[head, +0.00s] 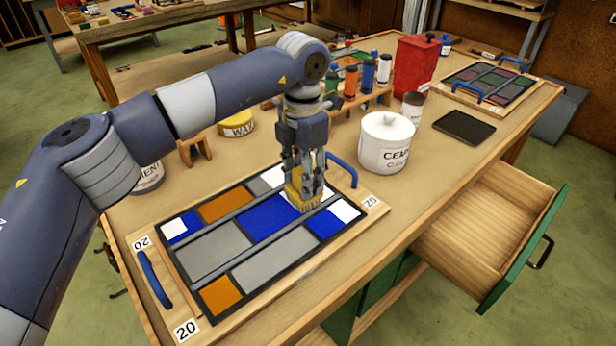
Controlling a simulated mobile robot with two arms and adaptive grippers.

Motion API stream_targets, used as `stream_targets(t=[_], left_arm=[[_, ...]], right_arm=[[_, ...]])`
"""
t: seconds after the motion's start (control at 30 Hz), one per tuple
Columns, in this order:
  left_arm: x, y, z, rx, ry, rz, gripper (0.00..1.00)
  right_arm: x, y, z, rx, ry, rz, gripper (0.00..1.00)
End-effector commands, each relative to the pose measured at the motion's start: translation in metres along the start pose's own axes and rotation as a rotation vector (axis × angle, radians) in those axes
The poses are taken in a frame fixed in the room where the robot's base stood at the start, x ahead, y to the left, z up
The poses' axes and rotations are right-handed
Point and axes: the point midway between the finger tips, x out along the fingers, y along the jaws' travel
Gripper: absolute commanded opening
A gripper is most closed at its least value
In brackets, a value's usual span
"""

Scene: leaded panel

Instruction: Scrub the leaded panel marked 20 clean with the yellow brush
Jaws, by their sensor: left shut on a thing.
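The leaded panel marked 20 (215,252) lies flat on a wooden board with blue handles on the near part of the workbench. Its panes are grey, orange, blue and white between dark strips. My left gripper (305,188) points down over the panel's right part and is shut on the yellow brush (296,196). The brush's lower end is at a blue pane near the long lead strip, and it appears to touch the panel. The gripper fingers hide part of the brush. My right gripper is out of view.
A white cement tub (384,150) stands right of the panel, with a can (412,106) and red container (415,66) behind. A dark flat pad (465,127) lies farther right. Another panel (492,84) lies at the far end. An open drawer (490,235) juts out at the right.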

Motion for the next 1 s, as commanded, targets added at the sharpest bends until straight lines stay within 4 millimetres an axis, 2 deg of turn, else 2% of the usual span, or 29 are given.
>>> stream_targets(t=[0.27, 0.7, 1.0], left_arm=[[0.001, 0.002, 0.000, -0.001, 0.001, 0.000, 0.21], [0.000, 0.030, -0.002, -0.002, 0.000, 0.000, 0.21], [0.001, 0.031, -0.002, -0.001, 0.001, 0.000, 0.21]], right_arm=[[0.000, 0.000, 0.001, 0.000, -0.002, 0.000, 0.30], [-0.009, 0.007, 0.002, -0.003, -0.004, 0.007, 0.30], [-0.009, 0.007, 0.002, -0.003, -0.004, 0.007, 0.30]])
